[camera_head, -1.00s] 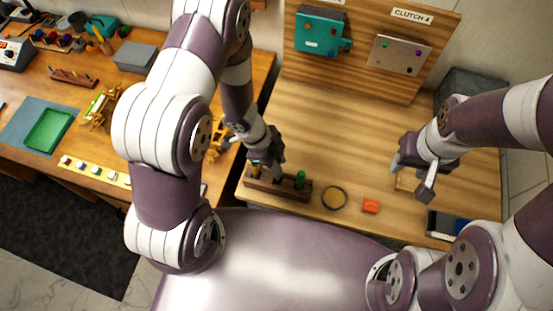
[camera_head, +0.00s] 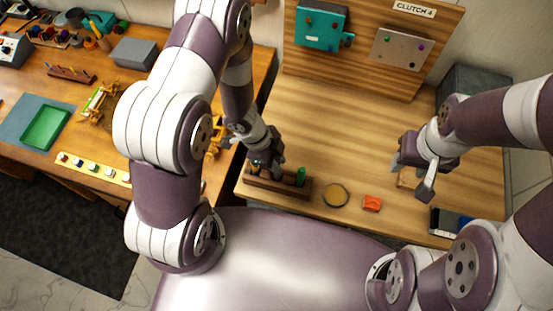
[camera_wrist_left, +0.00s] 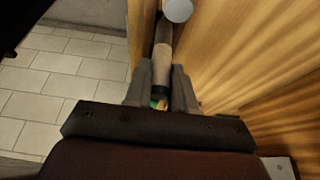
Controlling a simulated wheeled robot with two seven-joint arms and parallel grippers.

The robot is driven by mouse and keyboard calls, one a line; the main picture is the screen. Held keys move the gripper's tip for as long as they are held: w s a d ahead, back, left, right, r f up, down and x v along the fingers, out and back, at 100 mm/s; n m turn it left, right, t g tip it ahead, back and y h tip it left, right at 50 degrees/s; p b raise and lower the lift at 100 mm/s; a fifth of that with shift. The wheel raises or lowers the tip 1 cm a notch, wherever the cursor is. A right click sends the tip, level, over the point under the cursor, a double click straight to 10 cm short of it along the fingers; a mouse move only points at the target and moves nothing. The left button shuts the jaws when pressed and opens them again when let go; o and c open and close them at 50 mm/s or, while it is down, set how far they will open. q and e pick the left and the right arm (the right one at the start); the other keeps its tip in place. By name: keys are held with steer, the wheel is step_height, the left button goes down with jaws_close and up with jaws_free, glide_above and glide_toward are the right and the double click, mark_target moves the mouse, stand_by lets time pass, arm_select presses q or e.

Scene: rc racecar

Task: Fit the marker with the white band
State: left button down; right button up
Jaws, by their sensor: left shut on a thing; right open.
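My left gripper (camera_head: 264,168) is low over the left part of a dark wooden rack (camera_head: 283,193) near the front of the table. In the left wrist view its fingers (camera_wrist_left: 163,88) are closed around a marker with a pale band (camera_wrist_left: 163,62) and dark parts above and below. Whether its lower end is in a hole of the rack is hidden. A green marker (camera_head: 301,177) stands upright in the right part of the rack. My right gripper (camera_head: 424,176) is open and empty over the right side of the table.
A round tan-topped dish (camera_head: 335,195) and an orange block (camera_head: 372,203) lie right of the rack. A dark box (camera_head: 448,222) is at the front right corner. A back board (camera_head: 368,60) carries a teal box and a metal plate. The table middle is clear.

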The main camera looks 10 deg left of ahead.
arm_select(q)
steer(key=shift+f+b, duration=1.2)
steer(key=shift+f, duration=0.4)
steer(key=c, duration=0.9)
jaws_free()
steer(key=shift+o, duration=0.2)
steer(key=p+v, duration=0.4)
steer(key=v, duration=0.9)
steer(key=shift+d+f, duration=0.1)
